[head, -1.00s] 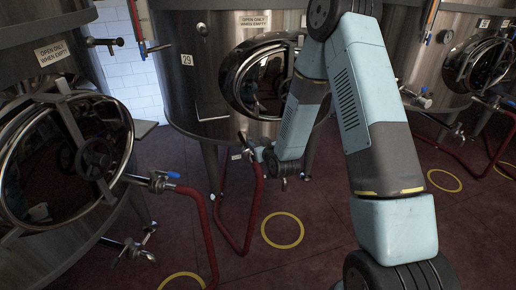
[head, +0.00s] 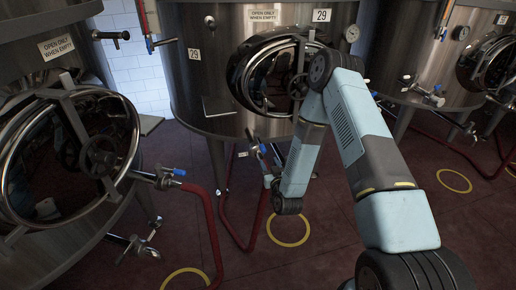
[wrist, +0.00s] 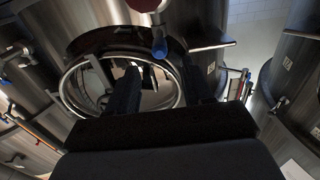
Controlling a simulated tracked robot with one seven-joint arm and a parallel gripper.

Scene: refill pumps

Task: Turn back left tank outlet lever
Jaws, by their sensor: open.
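The back left tank (head: 190,85) is a steel vessel marked 29, with a round hatch (head: 250,85). A small blue lever (head: 262,149) shows at its outlet, low on the front, close to the red hose. My arm's lower link hangs just right of it. In the wrist view a blue lever tip (wrist: 159,48) lies just beyond and between the fingers, apart from both. My gripper (wrist: 163,78) is open and empty. In the head view I cannot make out my fingers against the valve and arm.
The front left tank (head: 60,235) has its own blue-levered outlet (head: 179,172) with a red hose (head: 210,220) curving to the floor. More tanks (head: 480,25) stand at the right. Yellow floor rings (head: 288,243) mark the dark red floor, clear in the middle.

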